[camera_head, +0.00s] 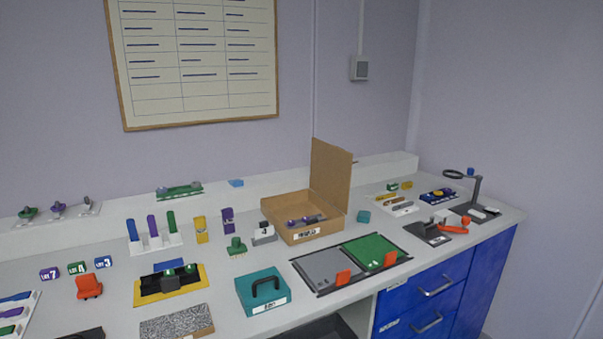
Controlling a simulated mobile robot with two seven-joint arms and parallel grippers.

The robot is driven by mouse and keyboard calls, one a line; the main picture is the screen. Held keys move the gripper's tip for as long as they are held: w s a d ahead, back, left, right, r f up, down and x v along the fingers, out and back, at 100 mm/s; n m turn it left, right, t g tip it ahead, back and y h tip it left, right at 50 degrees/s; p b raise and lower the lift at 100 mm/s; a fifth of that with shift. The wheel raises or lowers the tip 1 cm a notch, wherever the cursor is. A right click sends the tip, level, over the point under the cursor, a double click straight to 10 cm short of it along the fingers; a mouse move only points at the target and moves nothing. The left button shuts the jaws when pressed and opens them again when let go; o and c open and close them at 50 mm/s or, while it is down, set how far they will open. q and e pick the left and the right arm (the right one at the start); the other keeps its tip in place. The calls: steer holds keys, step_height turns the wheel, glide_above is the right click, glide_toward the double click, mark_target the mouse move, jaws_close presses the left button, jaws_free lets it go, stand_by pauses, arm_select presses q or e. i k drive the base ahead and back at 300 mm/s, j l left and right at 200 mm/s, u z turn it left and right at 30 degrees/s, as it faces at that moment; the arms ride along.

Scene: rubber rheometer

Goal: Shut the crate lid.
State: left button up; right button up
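The tan crate (318,233) stands near the back middle of the bench, with a white label on its front. Its lid (331,176) is open and stands up at the crate's right side. A few dark and purplish parts (305,220) lie inside the crate. Neither of my grippers shows in the head view.
A teal box (264,304) with a dark handle stands in front of the crate. A tray with grey and green panels (325,269) and orange tabs lies to its front right. A small teal block (363,216) sits just right of the crate. A grey holder (264,238) stands close at its left.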

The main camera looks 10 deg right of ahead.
mark_target(330, 171)
steer(key=i+l+u, duration=0.2)
steer(key=l+u, duration=0.15)
steer(key=l, duration=1.05)
steer(key=l+u, duration=0.3)
steer(key=l, duration=1.1)
steer(key=k+l+u, duration=0.1)
steer(key=l+u, duration=0.25)
steer(key=l, duration=1.1)
steer(key=j+u, duration=0.1)
steer(key=u, duration=0.35)
steer(key=i+u, duration=0.15)
steer(key=u, duration=0.25)
